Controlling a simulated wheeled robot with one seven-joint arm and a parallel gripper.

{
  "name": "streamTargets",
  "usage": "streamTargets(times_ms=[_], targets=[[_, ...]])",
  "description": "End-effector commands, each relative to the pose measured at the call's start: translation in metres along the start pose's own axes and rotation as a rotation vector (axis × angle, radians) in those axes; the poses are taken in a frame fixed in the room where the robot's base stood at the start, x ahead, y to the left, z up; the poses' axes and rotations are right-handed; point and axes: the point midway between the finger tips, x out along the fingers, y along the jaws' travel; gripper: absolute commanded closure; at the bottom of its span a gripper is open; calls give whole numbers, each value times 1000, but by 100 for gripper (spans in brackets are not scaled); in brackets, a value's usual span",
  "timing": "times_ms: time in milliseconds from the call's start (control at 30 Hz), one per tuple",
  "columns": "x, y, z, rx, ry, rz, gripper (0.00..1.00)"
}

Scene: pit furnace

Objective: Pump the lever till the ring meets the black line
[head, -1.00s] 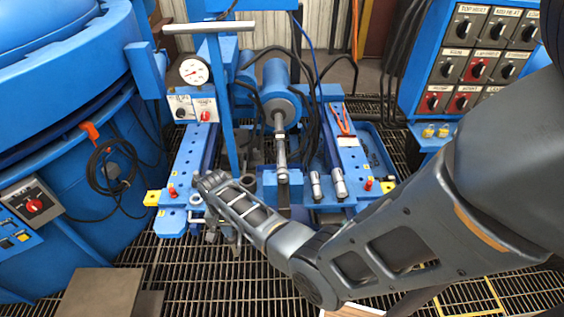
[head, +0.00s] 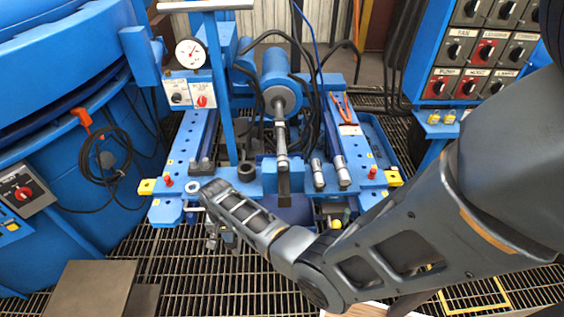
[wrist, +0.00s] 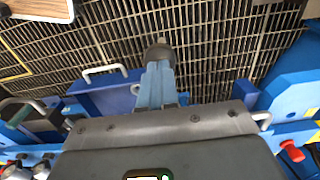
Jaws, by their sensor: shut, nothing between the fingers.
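A blue upright bar with a pale grey crosspiece (head: 205,5) stands at the left of the press; I cannot tell if it is the lever. A silver rod (head: 279,108) comes out of the blue cylinder (head: 280,82) toward the near side, with a bright ring (head: 280,125) on it. I cannot make out a black line. My gripper (head: 222,240) hangs low over the grating at the press's front left corner. In the wrist view its fingers (wrist: 157,84) are shut and empty. A dark round knob (wrist: 159,52) shows at the fingertips; contact is unclear.
A round gauge (head: 191,53) and a switch panel (head: 190,93) sit at the back left. The blue furnace wall (head: 60,150) with a coiled black cable stands left. A control cabinet (head: 485,50) stands at the back right. Open grating lies in front.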

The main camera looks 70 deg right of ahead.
Motion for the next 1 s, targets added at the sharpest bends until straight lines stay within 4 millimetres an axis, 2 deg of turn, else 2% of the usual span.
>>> streamTargets(times_ms=[33, 100, 467, 567, 1000], targets=[[16, 0, 3, -1, -1, 1, 100], [22, 0, 5, 0, -1, 1, 100], [17, 0, 5, 0, -1, 1, 100], [6, 0, 3, 1, -1, 0, 100], [-73, 0, -18, 1, 1, -1, 100]])
